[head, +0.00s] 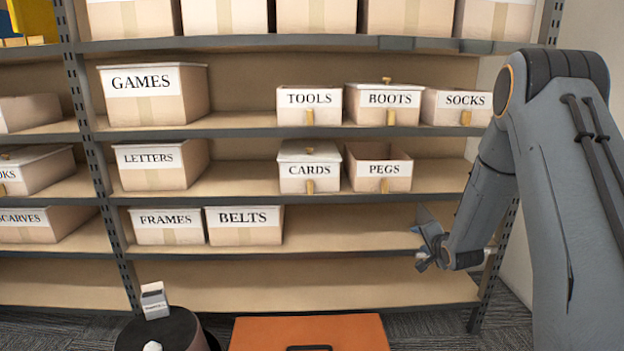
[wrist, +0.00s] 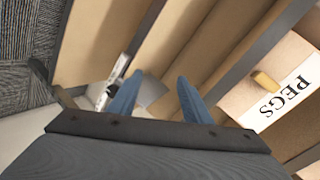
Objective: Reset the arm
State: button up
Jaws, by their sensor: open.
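My arm comes in from the right in the head view and bends down in front of the shelving. My gripper (head: 422,256) hangs before the lower shelves at the right. In the wrist view my gripper (wrist: 155,95) shows two blue fingers spread apart with nothing between them. The PEGS box (head: 380,168) stands on the shelf above and to the left of my gripper; it also shows at the right of the wrist view (wrist: 285,88).
Shelving (head: 300,196) holds labelled boxes, among them CARDS (head: 309,168), BELTS (head: 244,226) and SOCKS (head: 456,106). An orange case (head: 310,332) and a dark round stand (head: 160,332) with a small white box (head: 154,300) are in front. The bottom shelf is bare.

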jog(key=s+a+r+n+g, duration=0.3)
jog(key=s+a+r+n, duration=0.15)
jog(key=s+a, duration=0.5)
jog(key=s+a+r+n+g, duration=0.35)
jog(key=s+a+r, duration=0.25)
jog(key=s+a, duration=0.3)
jog(key=s+a+r+n+g, duration=0.2)
jog(key=s+n, duration=0.1)
jog(key=s, duration=0.7)
jog(key=s+a+r+n+g, duration=0.1)
jog(key=s+a+n+g, duration=0.15)
jog(key=s, duration=0.85)
jog(key=s+a+r+n+g, duration=0.2)
jog(key=s+a+n, duration=0.1)
jog(key=s, duration=0.7)
jog(key=d+r+m+p, duration=0.3)
jog(key=d+r+p, duration=0.7)
jog(key=p, duration=1)
jog(key=shift+r+m, duration=0.35)
jog(key=shift+r, duration=0.1)
